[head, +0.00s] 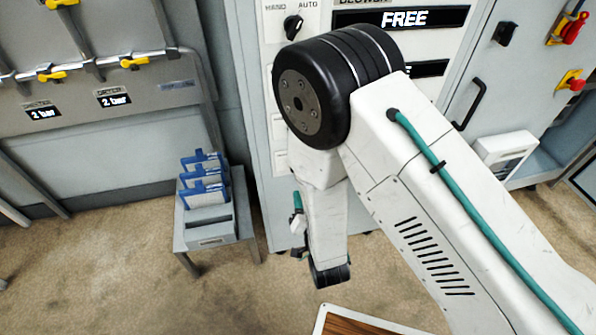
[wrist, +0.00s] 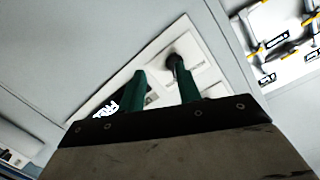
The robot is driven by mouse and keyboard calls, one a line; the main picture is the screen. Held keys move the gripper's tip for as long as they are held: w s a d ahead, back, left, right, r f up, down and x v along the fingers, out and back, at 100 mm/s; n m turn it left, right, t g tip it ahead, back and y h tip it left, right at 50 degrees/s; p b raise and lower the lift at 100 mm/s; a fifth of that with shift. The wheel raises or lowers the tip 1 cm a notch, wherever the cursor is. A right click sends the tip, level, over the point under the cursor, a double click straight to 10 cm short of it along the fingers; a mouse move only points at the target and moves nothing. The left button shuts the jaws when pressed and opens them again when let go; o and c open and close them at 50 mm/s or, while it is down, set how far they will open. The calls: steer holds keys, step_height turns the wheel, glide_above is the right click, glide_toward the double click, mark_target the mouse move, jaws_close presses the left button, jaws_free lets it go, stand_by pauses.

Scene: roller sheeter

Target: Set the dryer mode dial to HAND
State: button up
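A black dial (head: 293,27) sits on a pale panel at the top of the head view, under the printed words HAND and AUTO. Its pointer appears turned toward the AUTO side, though it is small. No dryer label is readable there. In the wrist view a dark round knob (wrist: 174,64) stands out from a white panel, just beyond my gripper (wrist: 161,76). My gripper's two green fingers are apart with nothing between them. The knob lies past the right fingertip, and no contact shows. In the head view my arm hides most of the gripper.
A display reading FREE (head: 405,19) is right of the dial. A grey stand (head: 212,232) with blue-framed panels is at lower left. Yellow-handled valves (head: 52,76) are on the left wall. A black door handle (head: 470,104) and red emergency button (head: 575,84) are at right.

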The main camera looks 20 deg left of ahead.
steer(key=w+a+r+t, duration=0.1)
steer(key=w+a+r, duration=0.2)
steer(key=w, duration=0.4)
steer(key=shift+a+m+y, duration=0.3)
steer(key=shift+a+y, duration=0.1)
steer(key=shift+a, duration=0.2)
jaws_close()
